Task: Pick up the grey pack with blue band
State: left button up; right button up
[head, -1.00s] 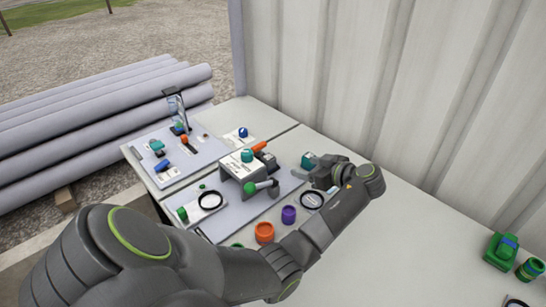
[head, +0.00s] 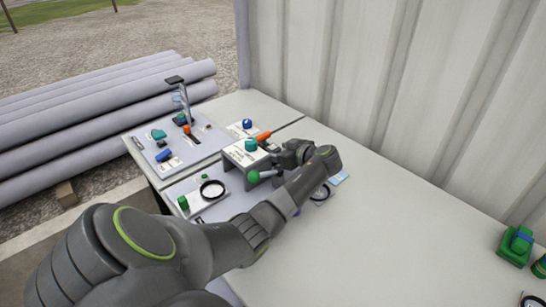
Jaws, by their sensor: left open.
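I cannot make out a grey pack with a blue band for certain. A small grey block (head: 270,147) sits beside the orange handle, partly hidden by my left gripper, and no blue band shows on it. My left gripper (head: 276,160) is open, its fingers pointing left at the right side of the white-topped stand (head: 243,153). Whether it touches anything there cannot be told. A green pack with a blue band (head: 517,244) stands far to the right, well away from the gripper. My right gripper is not in view.
A green-knobbed lever (head: 254,177) stands close to the left gripper. Black rings (head: 212,190) lie on plates. A panel (head: 172,150) with a tall post is at the back left. A corrugated wall (head: 400,90) bounds the table behind. The table's right middle (head: 400,220) is clear.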

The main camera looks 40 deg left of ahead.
pick_arm(q)
jog(key=shift+a+f, duration=0.2)
jog(key=shift+a, duration=0.15)
jog(key=shift+r, duration=0.1)
jog(key=shift+c, duration=0.9)
jog(key=c, duration=0.9)
